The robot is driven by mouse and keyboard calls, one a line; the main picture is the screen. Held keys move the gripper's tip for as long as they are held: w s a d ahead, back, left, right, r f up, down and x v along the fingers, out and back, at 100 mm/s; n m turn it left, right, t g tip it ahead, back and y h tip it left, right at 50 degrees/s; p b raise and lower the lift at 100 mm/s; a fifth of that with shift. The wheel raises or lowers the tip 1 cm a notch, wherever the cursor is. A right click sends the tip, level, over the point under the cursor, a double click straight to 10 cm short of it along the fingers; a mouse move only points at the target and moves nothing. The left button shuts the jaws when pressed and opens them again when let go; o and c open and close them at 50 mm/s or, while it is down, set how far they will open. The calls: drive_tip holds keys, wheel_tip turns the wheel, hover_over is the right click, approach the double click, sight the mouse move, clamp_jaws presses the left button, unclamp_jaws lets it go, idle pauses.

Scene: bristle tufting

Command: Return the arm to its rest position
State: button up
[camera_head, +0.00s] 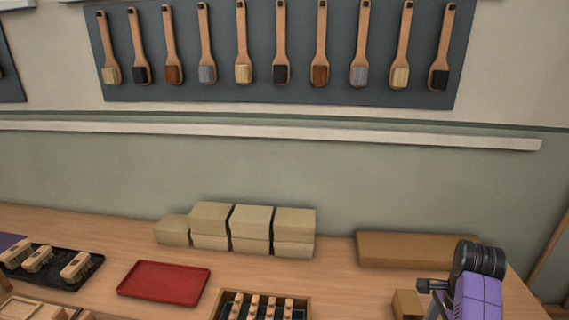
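Part of my own arm (476,290) shows at the lower right, with purple links and a black rounded joint at the top. A small dark piece sticks out to its left. I cannot make out gripper fingers on it, so I cannot tell whether my gripper is open or shut, or whether it holds anything. The lower part of the arm is cut off by the picture's bottom edge.
The wooden bench (335,275) bears a red tray (163,279), stacked tan blocks (252,222), a dark tray (68,282) of wooden pieces and a box (262,294) of wooden pieces. A long cardboard-coloured box (400,248) lies behind my arm. Brushes hang on a wall board (300,95).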

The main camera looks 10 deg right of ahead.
drive_tip(key=w+d+r+n+t+h, duration=0.4)
drive_tip(key=w+d+t, duration=0.15)
drive_tip(key=w, duration=0.25)
drive_tip(key=s+a+r+n+t+y+b, duration=0.1)
drive_tip(key=s+a+r+n+t+b, duration=0.25)
drive_tip(key=s+a+n+t, duration=1.45)
drive_tip(key=s+a+g+y, duration=0.1)
drive_tip(key=s+a+g, duration=0.2)
drive_tip(key=s, duration=0.4)
drive_tip(key=s+a+g+y+b, duration=0.1)
drive_tip(key=s+a+g, duration=0.2)
drive_tip(key=s, duration=0.4)
drive_tip(key=s+a+f+m+g+y, duration=0.1)
drive_tip(key=s+a+g, duration=0.2)
drive_tip(key=s, duration=0.5)
drive_tip(key=shift+a, duration=0.65)
